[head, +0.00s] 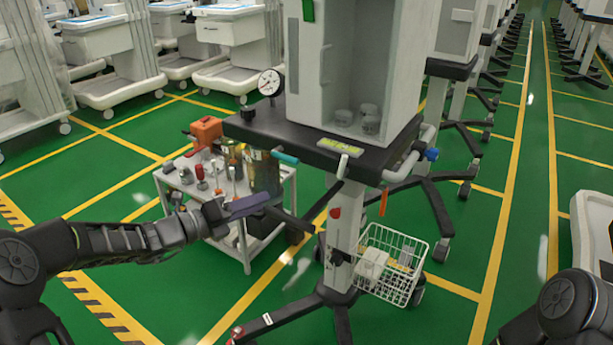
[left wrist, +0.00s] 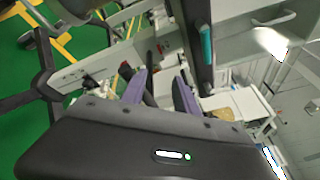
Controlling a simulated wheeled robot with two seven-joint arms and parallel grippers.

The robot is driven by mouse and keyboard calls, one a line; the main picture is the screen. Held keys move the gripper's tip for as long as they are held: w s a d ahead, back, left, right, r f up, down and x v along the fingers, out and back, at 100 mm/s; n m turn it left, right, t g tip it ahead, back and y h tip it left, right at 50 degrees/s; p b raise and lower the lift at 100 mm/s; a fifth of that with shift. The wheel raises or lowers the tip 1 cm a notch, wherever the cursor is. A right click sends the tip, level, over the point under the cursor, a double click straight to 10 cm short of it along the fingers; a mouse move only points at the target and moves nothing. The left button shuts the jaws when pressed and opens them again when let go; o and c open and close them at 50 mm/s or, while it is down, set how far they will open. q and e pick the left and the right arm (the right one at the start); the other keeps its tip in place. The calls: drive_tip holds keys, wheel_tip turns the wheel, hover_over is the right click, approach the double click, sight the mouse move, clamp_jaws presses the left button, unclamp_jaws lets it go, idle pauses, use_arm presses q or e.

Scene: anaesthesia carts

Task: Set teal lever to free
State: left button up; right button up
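The teal lever (head: 285,157) sticks out from the front left edge of the dark cart top (head: 300,140). In the left wrist view the teal lever (left wrist: 206,45) shows at the upper right of the fingers, beside the dark edge. My left gripper (head: 272,208) is below and a little left of the lever in the head view, apart from it. Its purple fingers (left wrist: 162,80) stand apart with nothing held between them. My right arm shows at the bottom right, but its gripper is out of view.
A white lever (head: 342,166), an orange lever (head: 384,201) and a blue knob (head: 432,154) are on the same cart. A gauge (head: 270,82) stands on its left corner. A white side table (head: 240,232) with tools is behind my left gripper. A wire basket (head: 390,265) hangs below.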

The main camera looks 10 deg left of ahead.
use_arm(q)
wheel_tip(320, 180, up, 7)
drive_tip(key=n+t+h, duration=0.1)
drive_tip(key=n+h, duration=0.1)
drive_tip(key=n, duration=0.3)
drive_tip(key=shift+d+t, duration=0.2)
drive_tip(key=shift+t, duration=0.1)
drive_tip(key=shift+w, duration=0.1)
drive_tip(key=b+x, duration=0.1)
drive_tip(key=x, duration=0.6)
drive_tip(key=shift+w+d+r+b, duration=0.15)
drive_tip(key=shift+d+b, duration=0.15)
drive_tip(key=shift+b, duration=0.1)
drive_tip(key=shift+c, duration=0.6)
clamp_jaws()
